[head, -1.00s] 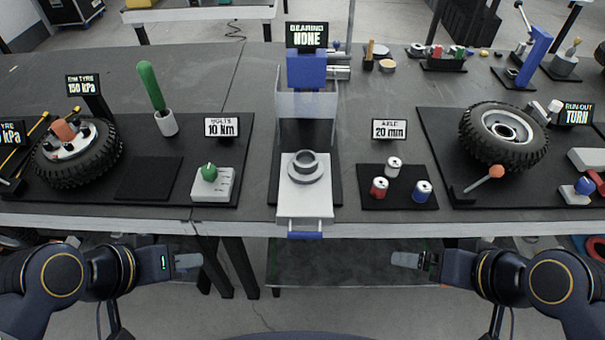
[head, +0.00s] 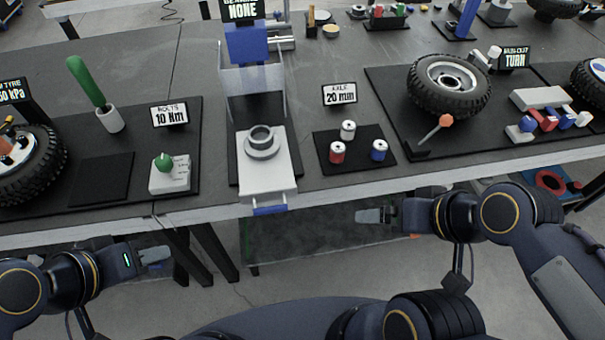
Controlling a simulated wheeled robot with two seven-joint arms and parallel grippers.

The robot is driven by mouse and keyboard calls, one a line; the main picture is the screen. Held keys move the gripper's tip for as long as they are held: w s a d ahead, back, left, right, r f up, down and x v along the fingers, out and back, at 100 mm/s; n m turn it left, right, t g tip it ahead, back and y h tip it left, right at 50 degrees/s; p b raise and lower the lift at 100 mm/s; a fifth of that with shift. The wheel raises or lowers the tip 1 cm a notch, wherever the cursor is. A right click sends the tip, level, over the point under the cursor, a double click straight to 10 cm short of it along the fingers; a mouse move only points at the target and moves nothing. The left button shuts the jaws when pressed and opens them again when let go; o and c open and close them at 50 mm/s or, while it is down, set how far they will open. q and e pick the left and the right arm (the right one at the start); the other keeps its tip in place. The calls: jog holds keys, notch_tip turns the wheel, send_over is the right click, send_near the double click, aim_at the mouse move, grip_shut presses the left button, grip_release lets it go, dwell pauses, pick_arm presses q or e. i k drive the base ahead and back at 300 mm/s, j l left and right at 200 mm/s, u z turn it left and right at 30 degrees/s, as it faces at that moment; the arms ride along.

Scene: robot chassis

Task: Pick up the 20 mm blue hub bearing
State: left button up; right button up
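The blue hub bearing (head: 379,152), a small blue cylinder with a pale top, stands upright at the right of a black mat (head: 356,166). A red bearing (head: 337,154) and a whitish one (head: 348,131) stand beside it. A sign (head: 340,95) behind them reads 20 mm. My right gripper (head: 372,216) is below the bearings in the picture, off the table's front edge and apart from them. My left gripper (head: 155,255) is at the lower left, also off the table. Neither appears to hold anything; their finger gaps are not clear.
A grey press or fixture (head: 268,180) with a ring on it stands left of the bearings. At the right are a tyre (head: 450,85), an orange-tipped stick (head: 436,128) and red and blue blocks (head: 545,118). The table's front edge (head: 350,191) lies between my grippers and the bearings.

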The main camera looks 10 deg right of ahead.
aim_at(379, 149)
jog(key=u, duration=0.75)
jog(key=l+u, duration=0.4)
jog(key=k+l+u, duration=0.2)
jog(key=l+u, duration=0.2)
jog(key=k+l+u, duration=0.15)
jog(key=u, duration=0.3)
jog(key=k+l+u, duration=0.15)
jog(key=k+l, duration=0.3)
jog(key=l, duration=0.15)
jog(key=k+l+u, duration=0.1)
jog(key=k+l, duration=0.4)
jog(key=l, duration=0.1)
